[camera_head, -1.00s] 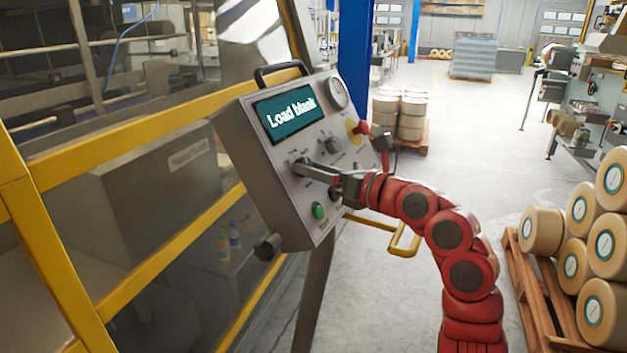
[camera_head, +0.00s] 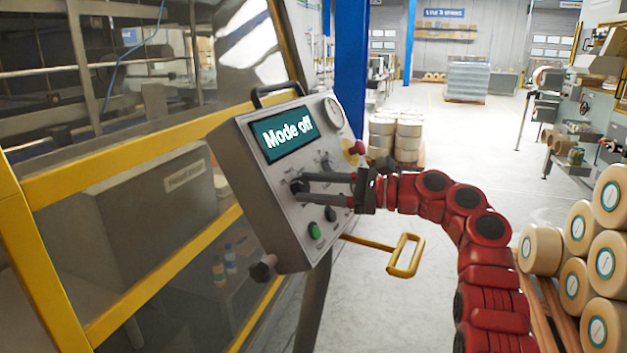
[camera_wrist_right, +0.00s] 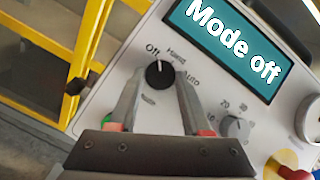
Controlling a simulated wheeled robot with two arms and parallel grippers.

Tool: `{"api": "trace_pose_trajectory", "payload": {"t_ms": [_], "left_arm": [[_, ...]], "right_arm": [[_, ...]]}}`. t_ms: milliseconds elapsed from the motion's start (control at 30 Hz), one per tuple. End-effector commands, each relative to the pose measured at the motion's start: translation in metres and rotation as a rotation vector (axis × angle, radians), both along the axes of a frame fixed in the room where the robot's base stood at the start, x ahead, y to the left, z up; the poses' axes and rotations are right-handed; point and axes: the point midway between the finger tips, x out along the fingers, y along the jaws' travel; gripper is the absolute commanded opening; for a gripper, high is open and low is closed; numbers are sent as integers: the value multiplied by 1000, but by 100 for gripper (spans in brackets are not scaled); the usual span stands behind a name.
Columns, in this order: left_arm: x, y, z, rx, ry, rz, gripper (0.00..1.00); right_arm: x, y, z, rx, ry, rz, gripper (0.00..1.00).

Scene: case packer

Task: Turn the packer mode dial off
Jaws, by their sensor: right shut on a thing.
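The packer mode dial (camera_wrist_right: 159,74) is a black knob on the grey control panel (camera_head: 262,196), with Off, Hand and Auto printed around it. Its white mark points up towards the Off label. The panel's screen (camera_head: 288,134) reads "Mode off", and it also shows in the right wrist view (camera_wrist_right: 228,40). My right gripper (camera_head: 299,185) reaches in from the right and is shut on the dial, with one finger on each side in the right wrist view (camera_wrist_right: 157,80). In the head view the fingers largely hide the dial. My left gripper is not in view.
A second, grey knob (camera_wrist_right: 235,127) sits right of the fingers. A green button (camera_head: 314,230) and a black one (camera_head: 330,214) sit below. A red knob (camera_head: 357,147) is at the panel's right edge. A yellow handle (camera_head: 405,256) sticks out below the arm.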

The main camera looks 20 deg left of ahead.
Motion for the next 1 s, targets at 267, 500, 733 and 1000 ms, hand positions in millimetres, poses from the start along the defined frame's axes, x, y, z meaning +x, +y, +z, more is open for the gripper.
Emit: {"api": "trace_pose_trajectory", "payload": {"t_ms": [267,500,733,1000], "left_arm": [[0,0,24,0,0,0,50],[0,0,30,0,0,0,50],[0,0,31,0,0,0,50],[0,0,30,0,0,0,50]], "right_arm": [[1,0,3,-18,-89,54,0],[1,0,1,-24,-127,76,0],[1,0,-1,-26,-134,80,0],[1,0,-1,-27,-134,79,56]]}}
